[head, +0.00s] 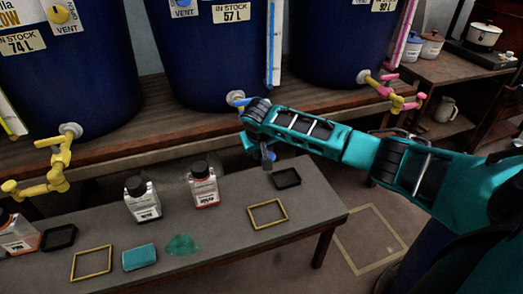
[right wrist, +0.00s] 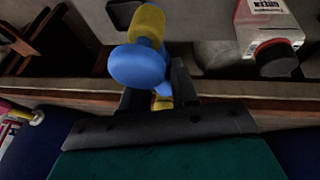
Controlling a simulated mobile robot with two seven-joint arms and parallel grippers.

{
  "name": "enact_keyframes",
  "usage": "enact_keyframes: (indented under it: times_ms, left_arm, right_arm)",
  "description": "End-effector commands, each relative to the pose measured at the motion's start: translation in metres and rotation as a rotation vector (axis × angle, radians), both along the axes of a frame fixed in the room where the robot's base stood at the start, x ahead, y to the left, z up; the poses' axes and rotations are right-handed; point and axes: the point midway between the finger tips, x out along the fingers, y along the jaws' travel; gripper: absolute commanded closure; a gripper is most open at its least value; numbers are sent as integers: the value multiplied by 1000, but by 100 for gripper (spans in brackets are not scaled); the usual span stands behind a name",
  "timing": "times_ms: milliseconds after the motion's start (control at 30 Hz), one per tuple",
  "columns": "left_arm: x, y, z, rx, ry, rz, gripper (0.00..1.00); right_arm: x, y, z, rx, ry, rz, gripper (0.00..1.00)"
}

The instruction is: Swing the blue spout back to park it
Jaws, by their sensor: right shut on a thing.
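The blue spout (head: 247,140) comes off the front of the middle vat (head: 208,55), below its 57 L label. My right gripper (head: 265,153) is at this spout, and the hand hides much of it in the head view. In the right wrist view the spout's round blue part (right wrist: 138,66), with a yellow piece above it, sits at the fingers of my right gripper (right wrist: 158,92). The gripper is shut on the spout; the exact contact is partly hidden. My left gripper is not in view.
A yellow spout (head: 58,165) is on the left vat and a pink spout (head: 398,98) on the right vat. The low table (head: 225,230) below holds bottles, dark trays, yellow frames and a teal sponge. A taped square (head: 370,240) marks open floor.

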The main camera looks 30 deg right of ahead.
Motion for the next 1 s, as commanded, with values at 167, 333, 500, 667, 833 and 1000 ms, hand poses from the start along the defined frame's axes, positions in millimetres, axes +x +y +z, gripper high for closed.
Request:
enact_keyframes:
  times_ms: [167,333,500,667,833,1000]
  left_arm:
    - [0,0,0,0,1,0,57]
    - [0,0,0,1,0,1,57]
    - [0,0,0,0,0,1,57]
    - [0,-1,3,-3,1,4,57]
    - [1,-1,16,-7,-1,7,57]
    - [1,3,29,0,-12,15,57]
  right_arm:
    - [0,0,0,0,0,0,98]
    - [0,0,0,0,0,0,100]
    - [0,0,0,0,0,0,100]
    - [-1,-2,1,0,1,12,100]
    - [-4,-8,3,-1,3,62,100]
    - [-9,-21,5,0,3,160,100]
